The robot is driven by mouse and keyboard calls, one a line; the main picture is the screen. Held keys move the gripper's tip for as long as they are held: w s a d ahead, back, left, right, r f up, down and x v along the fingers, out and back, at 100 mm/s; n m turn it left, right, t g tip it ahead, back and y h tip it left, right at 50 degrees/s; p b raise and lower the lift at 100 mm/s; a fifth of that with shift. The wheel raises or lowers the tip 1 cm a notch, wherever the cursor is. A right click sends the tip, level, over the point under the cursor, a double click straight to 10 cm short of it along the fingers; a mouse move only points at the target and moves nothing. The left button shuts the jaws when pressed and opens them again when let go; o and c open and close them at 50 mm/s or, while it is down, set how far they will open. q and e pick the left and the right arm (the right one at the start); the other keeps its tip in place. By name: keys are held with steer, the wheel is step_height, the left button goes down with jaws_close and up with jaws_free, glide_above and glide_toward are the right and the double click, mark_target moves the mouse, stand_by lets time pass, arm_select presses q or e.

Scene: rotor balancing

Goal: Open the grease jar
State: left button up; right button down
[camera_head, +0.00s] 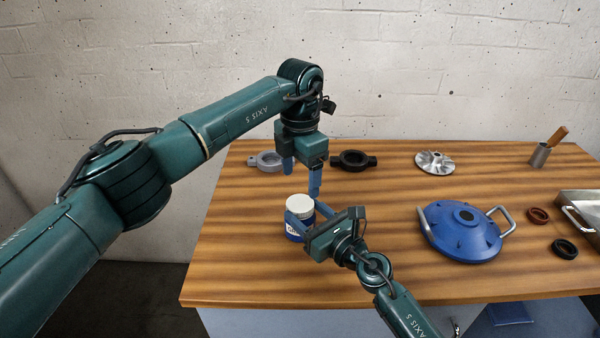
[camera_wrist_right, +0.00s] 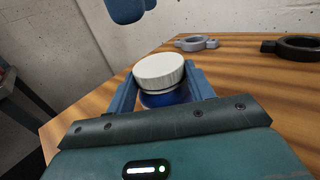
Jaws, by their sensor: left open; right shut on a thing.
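The grease jar (camera_head: 293,232) is a small blue jar with a pale label, standing upright on the wooden table. Its white lid (camera_head: 299,205) is on top. My right gripper (camera_head: 312,224) is shut on the jar's body from the front right, below the lid. In the right wrist view the white lid (camera_wrist_right: 158,70) sits above the blue body (camera_wrist_right: 165,98), between the two fingers. My left gripper (camera_head: 301,178) is open and empty, pointing down above and slightly behind the lid. A left fingertip (camera_wrist_right: 127,8) shows at the top of the right wrist view, apart from the lid.
A grey ring clamp (camera_head: 268,161) and a black one (camera_head: 354,160) lie behind the jar. A silver impeller (camera_head: 434,162), a blue cover with handles (camera_head: 463,229), two small rings (camera_head: 539,215), a cup with a brush (camera_head: 540,154) and a metal tray (camera_head: 577,197) are right. The table's front left is clear.

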mark_target(301, 204)
arm_select(q)
steer(key=shift+r+m, duration=0.6)
steer(key=shift+m, duration=0.5)
steer(key=shift+f, duration=0.1)
steer(key=shift+m, duration=0.3)
step_height(301, 204, down, 8)
steer(key=shift+r, duration=0.25)
steer(key=c, duration=1)
steer(key=shift+o, duration=0.2)
steer(key=n, duration=0.4)
steer(key=shift+n, duration=0.3)
steer(key=shift+c, duration=0.2)
steer(key=shift+s, duration=0.1)
